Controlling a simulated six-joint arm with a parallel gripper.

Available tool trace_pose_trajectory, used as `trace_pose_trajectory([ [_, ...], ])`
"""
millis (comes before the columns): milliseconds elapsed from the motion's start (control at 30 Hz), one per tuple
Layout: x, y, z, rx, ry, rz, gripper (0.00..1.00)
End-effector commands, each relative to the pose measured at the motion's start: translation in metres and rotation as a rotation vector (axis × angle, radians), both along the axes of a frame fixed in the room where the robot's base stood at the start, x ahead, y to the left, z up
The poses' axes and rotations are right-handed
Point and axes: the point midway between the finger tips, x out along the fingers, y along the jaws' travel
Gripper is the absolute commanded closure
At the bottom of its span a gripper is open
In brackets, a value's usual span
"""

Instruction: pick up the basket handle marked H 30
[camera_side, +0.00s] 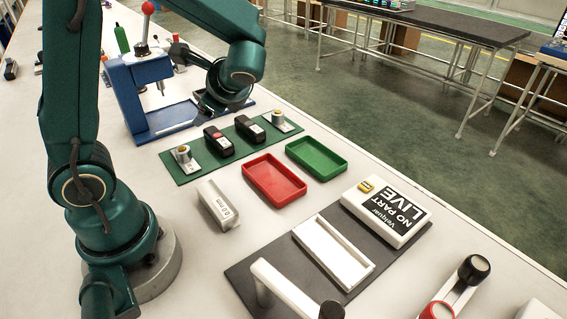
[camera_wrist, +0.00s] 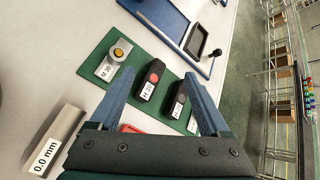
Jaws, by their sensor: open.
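A green mat (camera_side: 200,168) holds two black handles and two metal pieces with round brass-coloured tops. One black handle (camera_side: 219,141) has a red button; it also shows in the wrist view (camera_wrist: 152,82), between my fingers. The other black handle (camera_side: 250,129) is right of it, near my right finger in the wrist view (camera_wrist: 179,100). Both carry small white labels, too small to read surely. The left metal piece (camera_wrist: 113,61) has a label that looks like M 30. My gripper (camera_wrist: 160,74) is open and empty above the mat; it shows beyond the mat in the side view (camera_side: 208,112).
A blue press stand (camera_side: 150,85) stands behind the mat. A red tray (camera_side: 274,180), a green tray (camera_side: 316,157) and a block marked 0.0 mm (camera_side: 217,205) lie in front. A dark mat nearer the camera carries a white tray (camera_side: 333,252) and a "NO PART LIVE" box (camera_side: 387,210).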

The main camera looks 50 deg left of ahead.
Motion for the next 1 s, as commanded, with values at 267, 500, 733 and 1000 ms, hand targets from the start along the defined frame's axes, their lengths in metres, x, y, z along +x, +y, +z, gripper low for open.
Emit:
trace_pose_trajectory([
  [267, 0.037, 0.026, -0.048, 0.230, 0.334, -0.197, 0.20],
  [500, 0.038, 0.030, -0.093, 0.281, 0.502, -0.276, 0.20],
  [733, 0.031, 0.036, -0.108, 0.277, 0.548, -0.281, 0.20],
  [1000, 0.031, 0.067, -0.120, 0.274, 0.545, -0.278, 0.20],
])
